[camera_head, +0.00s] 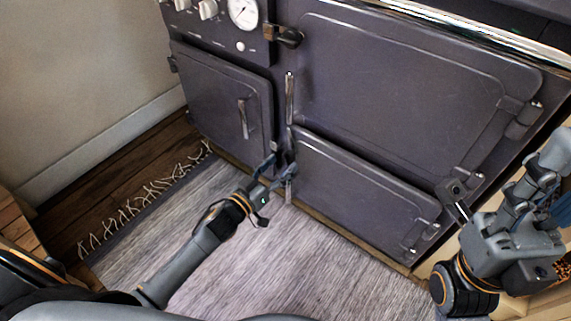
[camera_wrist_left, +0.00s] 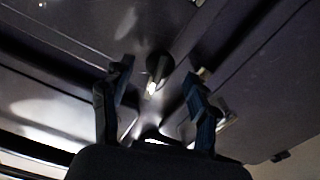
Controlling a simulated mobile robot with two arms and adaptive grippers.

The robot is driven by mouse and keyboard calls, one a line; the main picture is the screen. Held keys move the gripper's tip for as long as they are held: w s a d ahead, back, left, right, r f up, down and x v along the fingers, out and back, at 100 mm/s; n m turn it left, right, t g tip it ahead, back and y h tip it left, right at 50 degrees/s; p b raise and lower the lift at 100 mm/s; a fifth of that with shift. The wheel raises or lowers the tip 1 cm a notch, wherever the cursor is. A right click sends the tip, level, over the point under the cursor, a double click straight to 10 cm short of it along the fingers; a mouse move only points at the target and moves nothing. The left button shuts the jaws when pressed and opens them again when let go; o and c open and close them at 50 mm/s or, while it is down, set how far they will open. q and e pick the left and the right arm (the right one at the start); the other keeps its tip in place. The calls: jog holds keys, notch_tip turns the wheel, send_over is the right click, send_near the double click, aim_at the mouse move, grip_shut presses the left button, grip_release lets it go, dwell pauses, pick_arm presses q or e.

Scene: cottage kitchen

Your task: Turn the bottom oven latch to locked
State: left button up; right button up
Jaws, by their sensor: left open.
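The bottom oven latch (camera_head: 289,187) is at the left edge of the lower right oven door (camera_head: 350,190). My gripper partly covers it in the head view, where its bright lower end shows. My left gripper (camera_head: 278,165) is open in front of this latch. In the left wrist view, a dark knob with a bright tip (camera_wrist_left: 153,82), which looks like the latch, lies between and beyond the two spread fingers (camera_wrist_left: 158,105). I cannot tell whether a finger touches it. My right gripper (camera_head: 490,205) is at the right, away from the latch; its opening is unclear.
Another upright latch (camera_head: 289,98) serves the upper right door (camera_head: 400,75). The left door (camera_head: 225,100) has its own handle (camera_head: 243,118). A dial and knobs (camera_head: 243,13) are above it. A grey fringed rug (camera_head: 250,265) covers the floor.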

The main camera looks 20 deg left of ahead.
pick_arm(q)
jog(key=shift+b+x, duration=0.35)
jog(key=shift+x, duration=1.1)
jog(key=shift+c, duration=0.5)
grip_shut()
